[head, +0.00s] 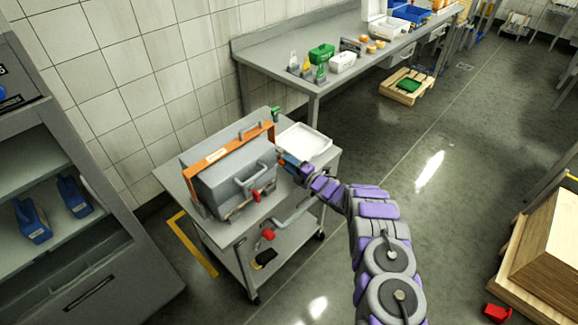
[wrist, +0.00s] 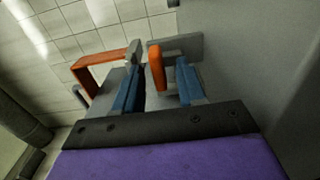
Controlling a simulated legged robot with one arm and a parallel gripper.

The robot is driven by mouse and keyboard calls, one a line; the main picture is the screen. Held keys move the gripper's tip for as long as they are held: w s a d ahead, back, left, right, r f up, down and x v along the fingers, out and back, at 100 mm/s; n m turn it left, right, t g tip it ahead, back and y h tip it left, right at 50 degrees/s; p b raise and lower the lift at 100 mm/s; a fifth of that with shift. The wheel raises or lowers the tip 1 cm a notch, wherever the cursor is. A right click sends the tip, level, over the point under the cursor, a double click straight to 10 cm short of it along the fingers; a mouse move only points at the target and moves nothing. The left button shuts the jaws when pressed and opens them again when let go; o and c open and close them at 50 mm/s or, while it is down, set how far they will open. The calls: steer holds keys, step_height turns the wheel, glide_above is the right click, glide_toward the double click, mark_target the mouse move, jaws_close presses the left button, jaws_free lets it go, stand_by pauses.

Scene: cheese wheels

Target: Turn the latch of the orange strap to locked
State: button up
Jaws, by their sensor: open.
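A grey case (head: 235,180) sits on a grey cart, with an orange strap (head: 215,156) running over its top. The strap also shows in the wrist view (wrist: 92,68) at upper left. My gripper (head: 284,158) is at the right end of the case, close to the strap's right end. In the wrist view my gripper (wrist: 158,88) has its two blue fingers apart. A short orange piece (wrist: 156,66) shows between them, towards the right finger. It may be the latch or part of the strap; I cannot tell whether a finger touches it. The latch's position is unclear.
A white tray (head: 306,140) lies on the cart (head: 175,172) behind my gripper. The case has a grey handle (head: 258,172) and a red clasp (head: 256,195) in front. A shelf unit (head: 75,240) stands left and a workbench (head: 290,76) behind.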

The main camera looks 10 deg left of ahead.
stand_by(0.3)
jaws_close()
stand_by(0.3)
